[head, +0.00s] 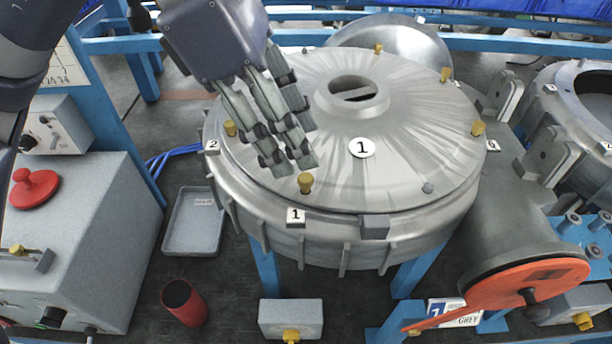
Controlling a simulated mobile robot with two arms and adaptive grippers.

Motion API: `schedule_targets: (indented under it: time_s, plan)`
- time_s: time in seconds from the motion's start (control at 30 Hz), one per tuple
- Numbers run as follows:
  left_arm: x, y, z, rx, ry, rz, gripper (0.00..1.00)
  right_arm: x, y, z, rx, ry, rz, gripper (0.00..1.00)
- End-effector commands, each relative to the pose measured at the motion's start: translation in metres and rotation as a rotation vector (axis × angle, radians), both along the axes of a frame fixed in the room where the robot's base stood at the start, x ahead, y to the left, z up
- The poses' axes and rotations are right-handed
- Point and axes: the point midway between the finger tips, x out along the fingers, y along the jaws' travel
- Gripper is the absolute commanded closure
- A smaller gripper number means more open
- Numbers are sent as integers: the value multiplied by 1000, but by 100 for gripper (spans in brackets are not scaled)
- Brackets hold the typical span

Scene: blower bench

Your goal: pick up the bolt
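Several brass-yellow bolts stand upright around the rim of the round metal blower lid (400,130). The nearest bolt (305,184) is at the front rim, above a tag marked 1. Other bolts are at the left rim (230,129), the back (378,48), the back right (446,73) and the right (478,128). My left gripper (289,168) reaches in over the left part of the lid, its fingertips just behind the front bolt. The fingers appear close together, but their gap is not clear. Nothing is visibly held. My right gripper is out of view.
A shallow grey tray (194,222) and a red cup (184,303) are on the floor at the left. A grey cabinet with a red knob (34,188) stands far left. An orange lever disc (520,283) is at the right. A central raised hub (358,92) sticks up from the lid.

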Motion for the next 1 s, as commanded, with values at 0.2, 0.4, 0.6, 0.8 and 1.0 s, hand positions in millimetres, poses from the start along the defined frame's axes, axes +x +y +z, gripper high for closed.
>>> schedule_targets:
  time_s: [0.2, 0.4, 0.6, 0.8, 1.0]
  plan:
    - [-3, 1, -22, 2, 4, -1, 62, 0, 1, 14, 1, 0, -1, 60]
    - [-4, -7, -48, -1, 2, -2, 62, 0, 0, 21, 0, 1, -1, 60]
    - [-4, -9, -55, -1, 1, -1, 62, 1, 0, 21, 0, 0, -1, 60]
    - [-4, -9, -54, -1, 1, -1, 85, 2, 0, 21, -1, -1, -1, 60]
    - [-4, -9, -54, -2, 1, -1, 100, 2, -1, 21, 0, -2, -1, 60]
